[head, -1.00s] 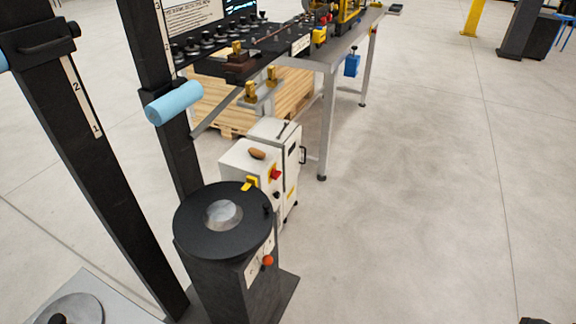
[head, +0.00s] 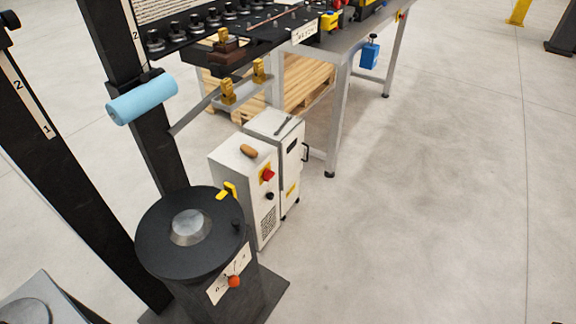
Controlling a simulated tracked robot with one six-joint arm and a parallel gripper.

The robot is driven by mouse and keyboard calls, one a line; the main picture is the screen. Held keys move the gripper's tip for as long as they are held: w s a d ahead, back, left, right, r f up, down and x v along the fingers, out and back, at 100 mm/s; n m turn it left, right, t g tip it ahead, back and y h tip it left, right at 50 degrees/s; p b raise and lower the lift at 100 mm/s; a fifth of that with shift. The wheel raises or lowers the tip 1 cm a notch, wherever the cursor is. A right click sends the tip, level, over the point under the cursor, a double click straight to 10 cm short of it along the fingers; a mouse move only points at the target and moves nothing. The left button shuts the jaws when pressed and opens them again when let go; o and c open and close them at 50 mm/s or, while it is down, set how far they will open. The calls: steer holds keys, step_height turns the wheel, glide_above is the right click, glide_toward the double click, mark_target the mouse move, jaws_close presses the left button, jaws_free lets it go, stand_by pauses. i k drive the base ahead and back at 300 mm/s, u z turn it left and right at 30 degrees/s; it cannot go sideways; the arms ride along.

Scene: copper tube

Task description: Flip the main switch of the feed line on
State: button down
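A white cabinet (head: 240,185) stands on the floor in the middle. Its front has a red rotary switch (head: 268,174) on a yellow plate, which looks like the main switch, with a black knob (head: 269,196) below it. I cannot tell the switch's position from here. A black pedestal with a round top (head: 157,240) stands in front of the cabinet, with an orange-red knob (head: 234,281) on a labelled plate low on its side. My gripper is not in view.
A second white cabinet (head: 291,165) with a black handle stands just behind. A workbench (head: 340,105) crosses the back. Black posts (head: 75,200) and a light blue roller (head: 143,98) are at left. The floor (head: 420,230) at right is clear.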

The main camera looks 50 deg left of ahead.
mark_target(268, 175)
steer(key=i, duration=2.25)
steer(key=u, duration=3.05)
